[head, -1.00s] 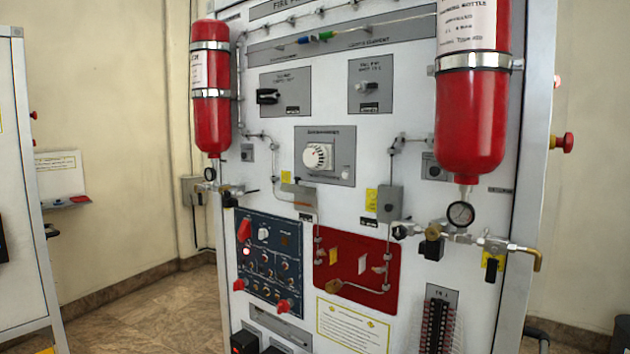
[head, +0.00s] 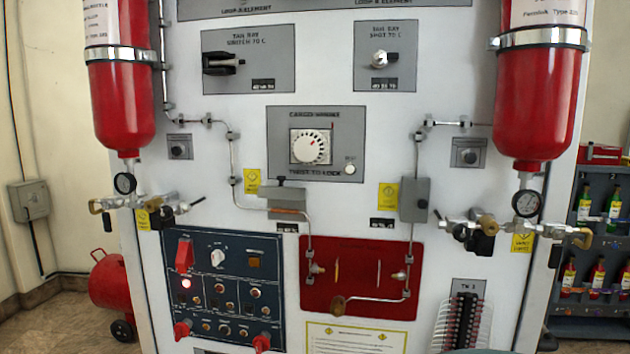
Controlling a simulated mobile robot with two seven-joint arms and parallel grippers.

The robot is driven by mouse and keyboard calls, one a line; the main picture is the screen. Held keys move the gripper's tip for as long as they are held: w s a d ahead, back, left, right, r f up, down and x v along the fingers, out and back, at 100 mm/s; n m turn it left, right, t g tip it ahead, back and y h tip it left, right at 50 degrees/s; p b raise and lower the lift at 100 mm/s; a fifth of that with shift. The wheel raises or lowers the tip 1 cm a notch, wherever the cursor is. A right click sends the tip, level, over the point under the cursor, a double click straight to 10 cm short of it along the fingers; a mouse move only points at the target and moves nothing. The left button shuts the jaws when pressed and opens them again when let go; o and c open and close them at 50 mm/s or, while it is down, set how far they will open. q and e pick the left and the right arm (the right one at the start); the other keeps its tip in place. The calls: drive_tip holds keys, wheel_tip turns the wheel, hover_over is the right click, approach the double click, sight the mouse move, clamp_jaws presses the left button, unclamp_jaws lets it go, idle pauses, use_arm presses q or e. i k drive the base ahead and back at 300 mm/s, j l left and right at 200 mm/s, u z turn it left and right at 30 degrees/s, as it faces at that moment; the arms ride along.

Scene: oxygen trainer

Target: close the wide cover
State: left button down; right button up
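A blue control panel (head: 225,290) is on the lower left of the white trainer board. A wide red switch cover (head: 184,256) stands out at its upper left and seems to be tipped up. Neither of my grippers shows in the head view.
Red bottles hang at the left (head: 122,95) and right (head: 540,90) with gauges and valves jutting out below. A red plate (head: 360,265) with pipes is right of the panel. A shelf of small bottles (head: 600,240) stands at the far right.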

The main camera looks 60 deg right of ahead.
sight(280, 192)
drive_tip(key=i+z, duration=0.15)
drive_tip(key=z, duration=0.25)
drive_tip(key=i+z, duration=0.1)
drive_tip(key=z, duration=0.3)
drive_tip(key=i+j+z, duration=0.1)
drive_tip(key=z, duration=0.3)
drive_tip(key=i+j+z, duration=0.15)
drive_tip(key=z, duration=0.25)
drive_tip(key=i+j+z, duration=0.1)
drive_tip(key=z, duration=0.2)
drive_tip(key=i+j+z, duration=0.15)
drive_tip(key=z, duration=0.2)
drive_tip(key=j+z, duration=0.1)
drive_tip(key=j, duration=0.25)
drive_tip(key=k+j+z, duration=0.1)
drive_tip(key=j, duration=0.2)
